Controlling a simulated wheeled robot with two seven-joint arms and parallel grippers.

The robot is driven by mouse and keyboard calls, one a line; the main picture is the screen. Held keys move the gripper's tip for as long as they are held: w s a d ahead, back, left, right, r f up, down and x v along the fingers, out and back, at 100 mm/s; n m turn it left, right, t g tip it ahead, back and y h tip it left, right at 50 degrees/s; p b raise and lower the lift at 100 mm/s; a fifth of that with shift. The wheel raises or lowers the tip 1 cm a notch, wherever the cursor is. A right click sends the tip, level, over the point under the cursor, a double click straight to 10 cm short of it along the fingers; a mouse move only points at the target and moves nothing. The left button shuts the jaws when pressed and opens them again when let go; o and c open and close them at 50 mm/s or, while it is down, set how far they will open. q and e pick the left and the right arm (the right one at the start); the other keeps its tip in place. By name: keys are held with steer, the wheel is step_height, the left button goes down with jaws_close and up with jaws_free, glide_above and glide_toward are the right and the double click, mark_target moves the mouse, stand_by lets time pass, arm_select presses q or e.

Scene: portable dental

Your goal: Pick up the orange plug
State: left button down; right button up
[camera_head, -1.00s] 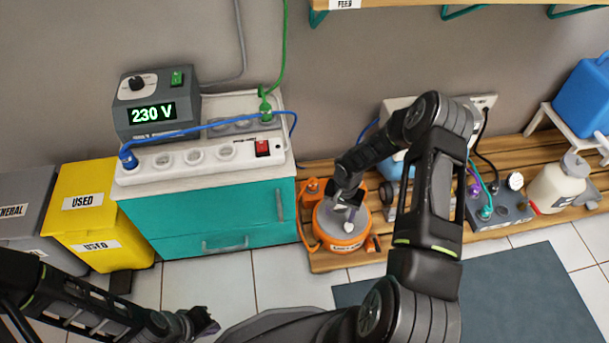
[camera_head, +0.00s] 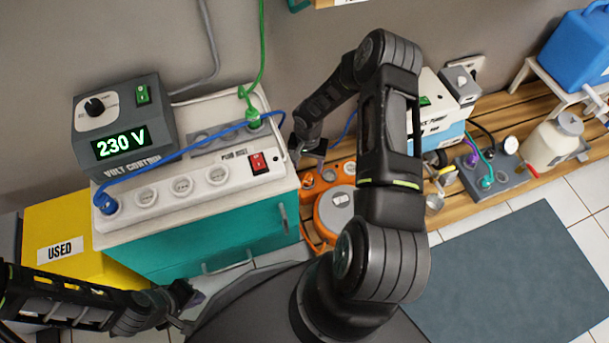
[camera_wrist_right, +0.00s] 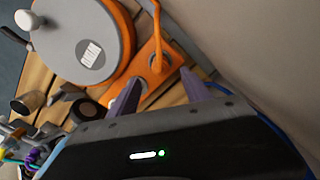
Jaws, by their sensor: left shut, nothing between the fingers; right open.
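An orange cable reel (camera_head: 335,215) with a grey round top stands on the wooden slatted platform, partly hidden by my right arm. My left gripper (camera_head: 190,300) is shut and empty at lower left.
A teal cabinet (camera_head: 215,240) with a white power strip (camera_head: 190,184) and a voltage box (camera_head: 125,130) stands left of the reel. A yellow bin (camera_head: 90,255) is at far left. Bottles and devices occupy the platform's right. The wall is close behind.

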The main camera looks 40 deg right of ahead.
mark_target(307, 175)
steer(key=shift+f+b, duration=0.4)
steer(key=shift+f, duration=0.9)
step_height(307, 175, down, 5)
steer(key=shift+a+f+b, duration=0.15)
steer(key=shift+b, duration=1.05)
jaws_close()
